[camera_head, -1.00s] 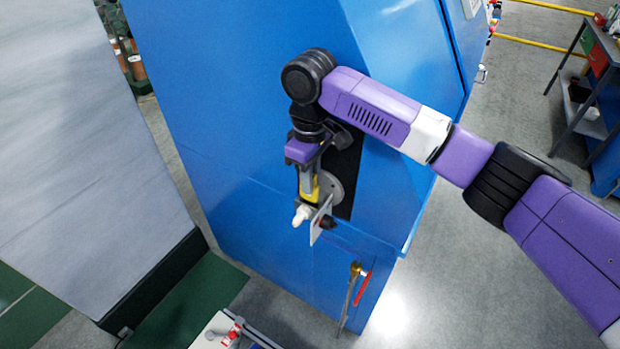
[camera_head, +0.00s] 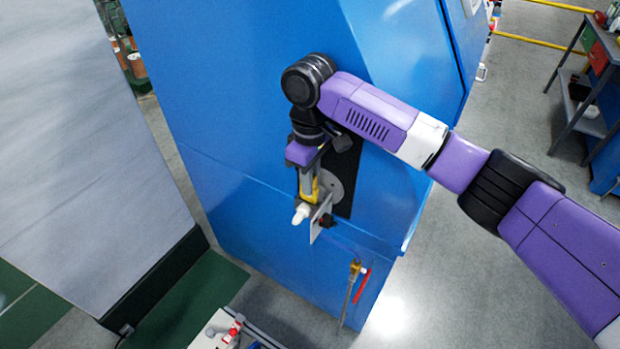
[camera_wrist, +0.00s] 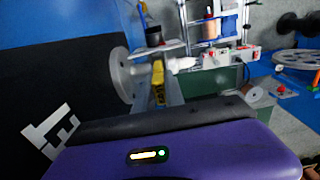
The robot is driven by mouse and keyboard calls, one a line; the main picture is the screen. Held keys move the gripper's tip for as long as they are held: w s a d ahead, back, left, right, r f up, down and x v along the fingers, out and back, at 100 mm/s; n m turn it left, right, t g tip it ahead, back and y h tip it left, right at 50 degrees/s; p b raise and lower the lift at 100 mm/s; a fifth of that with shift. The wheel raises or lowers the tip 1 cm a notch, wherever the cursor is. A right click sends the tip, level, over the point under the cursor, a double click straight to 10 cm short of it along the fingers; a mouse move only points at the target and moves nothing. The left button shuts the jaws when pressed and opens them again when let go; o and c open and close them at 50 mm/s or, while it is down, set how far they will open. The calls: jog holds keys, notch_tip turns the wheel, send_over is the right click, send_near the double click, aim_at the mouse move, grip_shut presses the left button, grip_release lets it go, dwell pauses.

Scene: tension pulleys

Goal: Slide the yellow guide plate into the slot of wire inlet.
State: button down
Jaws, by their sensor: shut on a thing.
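The yellow guide plate (camera_head: 316,190) is between the fingers of my gripper (camera_head: 309,188), in front of the blue machine face. In the wrist view the yellow plate (camera_wrist: 158,80) shows between the grey fingers (camera_wrist: 160,92). My gripper is shut on it and points down. The wire inlet appears to be the fitting with a white nozzle (camera_head: 301,214) and a thin metal plate (camera_head: 321,217), just below the fingertips. The white nozzle also shows in the wrist view (camera_wrist: 182,64). The slot is hidden, and I cannot tell whether the yellow plate is inside it.
A grey pulley disc (camera_head: 332,186) sits right beside the fingers, on a black strip (camera_head: 345,178) of the blue machine (camera_head: 260,120). A red-handled valve (camera_head: 361,284) is lower down. A grey panel (camera_head: 80,130) stands at left.

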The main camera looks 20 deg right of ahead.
aim_at(310, 200)
jog(key=shift+f+b, duration=0.3)
jog(key=shift+f, duration=1.05)
jog(key=shift+f+p, duration=0.15)
jog(key=shift+p, duration=0.15)
dwell(0.5)
jog(key=shift+f, duration=0.35)
jog(key=shift+r+p, duration=0.4)
jog(key=shift+p, duration=0.3)
dwell(0.6)
jog(key=shift+f, duration=0.2)
dwell(0.4)
jog(key=shift+f, duration=0.2)
jog(key=shift+a+r+p, duration=0.1)
jog(key=shift+r+p, duration=0.3)
jog(key=shift+p, duration=0.4)
dwell(0.5)
